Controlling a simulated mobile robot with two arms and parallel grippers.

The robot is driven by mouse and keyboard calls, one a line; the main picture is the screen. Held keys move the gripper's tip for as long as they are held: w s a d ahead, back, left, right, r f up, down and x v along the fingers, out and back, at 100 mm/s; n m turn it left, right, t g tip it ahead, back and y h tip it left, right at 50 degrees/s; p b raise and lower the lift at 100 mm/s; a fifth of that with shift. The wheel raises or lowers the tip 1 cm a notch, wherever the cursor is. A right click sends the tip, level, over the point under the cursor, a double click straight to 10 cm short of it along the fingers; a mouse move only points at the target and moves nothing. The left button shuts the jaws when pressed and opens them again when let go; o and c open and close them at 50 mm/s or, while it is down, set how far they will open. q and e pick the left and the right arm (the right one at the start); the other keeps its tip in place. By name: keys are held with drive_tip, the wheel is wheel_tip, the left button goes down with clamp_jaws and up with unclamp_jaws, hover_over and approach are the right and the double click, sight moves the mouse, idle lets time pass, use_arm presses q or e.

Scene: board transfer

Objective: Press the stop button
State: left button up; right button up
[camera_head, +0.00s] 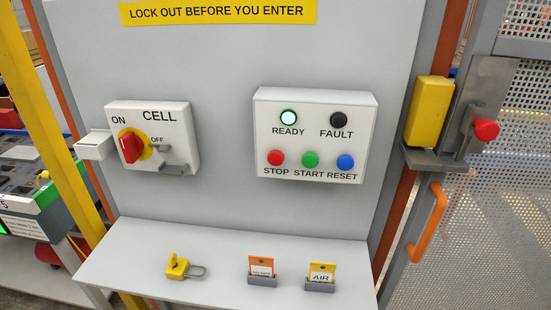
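The red stop button (276,158) is at the lower left of a white control box (315,98) on the grey panel, with the label STOP under it. To its right on the same box are the green start button (310,160) and the blue reset button (346,162). Above them the READY lamp (288,118) is lit pale green and the FAULT lamp (338,120) is dark. Neither of my grippers shows in the head view.
A CELL switch box (180,125) with a red handle (130,147) is left of the control box. A shelf (130,265) below holds a yellow padlock (177,267) and two tags in holders. A mesh door (500,200) with an orange handle (427,223) stands right.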

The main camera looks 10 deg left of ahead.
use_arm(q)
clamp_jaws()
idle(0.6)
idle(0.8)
